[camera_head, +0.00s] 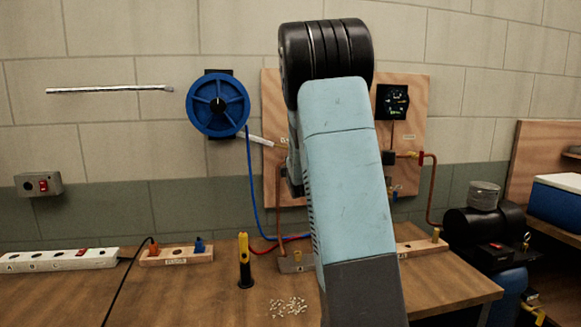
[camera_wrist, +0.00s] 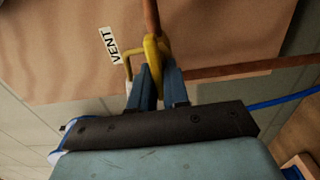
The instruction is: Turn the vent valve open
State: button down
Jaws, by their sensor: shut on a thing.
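The vent valve (camera_wrist: 152,46) shows in the wrist view as a yellow brass-coloured fitting on a copper pipe, with a thin arm bent out to its left. A white VENT label (camera_wrist: 109,44) is on the wooden board left of it. My gripper (camera_wrist: 156,72) has its two blue fingers closed on the yellow valve part, one finger at each side. The fingers hide some of the held part, so I cannot tell the valve's setting. In the head view my arm covers the gripper and the valve.
The wooden board (camera_head: 413,110) carries a gauge (camera_head: 392,102) and copper pipes (camera_head: 431,190). A blue hose reel (camera_head: 218,103) hangs to its left. On the bench (camera_head: 200,290) stand a yellow-and-black tool (camera_head: 245,262), a pile of small pale pieces (camera_head: 288,307) and a wooden rack (camera_head: 177,256).

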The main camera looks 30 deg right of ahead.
jog(key=shift+a+f, duration=0.25)
jog(key=shift+f, duration=0.05)
jog(key=c, duration=1.4)
grip_release()
jog(key=shift+o, duration=1)
jog(key=shift+d+r, duration=0.1)
jog(key=shift+s, duration=0.1)
jog(key=v, duration=1.3)
jog(key=shift+s, duration=0.25)
